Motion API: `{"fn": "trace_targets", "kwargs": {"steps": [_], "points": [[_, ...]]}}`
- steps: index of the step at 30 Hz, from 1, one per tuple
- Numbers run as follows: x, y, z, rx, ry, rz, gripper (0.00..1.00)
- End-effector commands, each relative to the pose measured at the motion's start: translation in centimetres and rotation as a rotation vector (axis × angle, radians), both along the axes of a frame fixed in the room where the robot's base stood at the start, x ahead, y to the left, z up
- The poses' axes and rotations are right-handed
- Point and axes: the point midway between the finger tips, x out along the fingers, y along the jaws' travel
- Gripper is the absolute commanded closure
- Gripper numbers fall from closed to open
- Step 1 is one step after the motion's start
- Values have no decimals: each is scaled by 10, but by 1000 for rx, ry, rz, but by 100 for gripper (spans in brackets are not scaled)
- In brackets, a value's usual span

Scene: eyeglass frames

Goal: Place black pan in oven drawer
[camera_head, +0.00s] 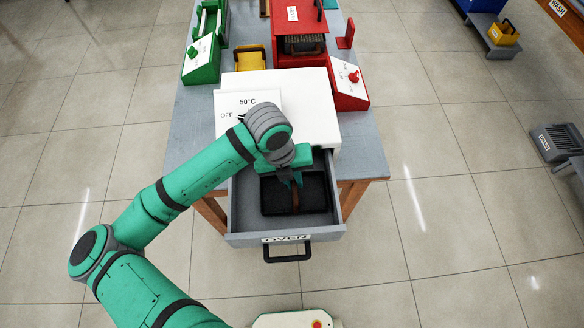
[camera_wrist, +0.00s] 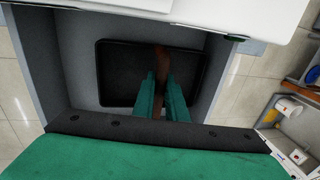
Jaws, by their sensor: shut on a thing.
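The black pan (camera_head: 315,192) is a shallow dark rectangular tray with a brown grip bar (camera_head: 295,198) across its middle. It lies inside the grey oven drawer (camera_head: 238,205), which is pulled out and labelled OVEN on its front. My gripper (camera_head: 292,183) reaches down into the drawer over the pan's middle, with its teal fingers shut on the brown bar. In the wrist view, the fingers (camera_wrist: 163,95) flank the bar and the pan (camera_wrist: 120,72) sits within the drawer walls. Whether the pan's underside touches the drawer floor cannot be told.
The white oven body (camera_head: 310,105), with a dial reading OFF and 50°C, stands behind the drawer on a grey table (camera_head: 365,150). Green (camera_head: 203,60) and red (camera_head: 348,85) units and a yellow bin (camera_head: 250,57) stand farther back. Floor beside the drawer is clear.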

Motion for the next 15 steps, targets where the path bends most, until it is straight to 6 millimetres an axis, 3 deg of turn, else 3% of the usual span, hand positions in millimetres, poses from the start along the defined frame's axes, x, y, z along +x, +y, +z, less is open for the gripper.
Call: {"fn": "trace_targets", "kwargs": {"steps": [4,11,15], "points": [[8,1,-3,0,-1,3,100],[43,1,-2,-1,-1,4,100],[40,1,-14,-1,1,3,100]]}}
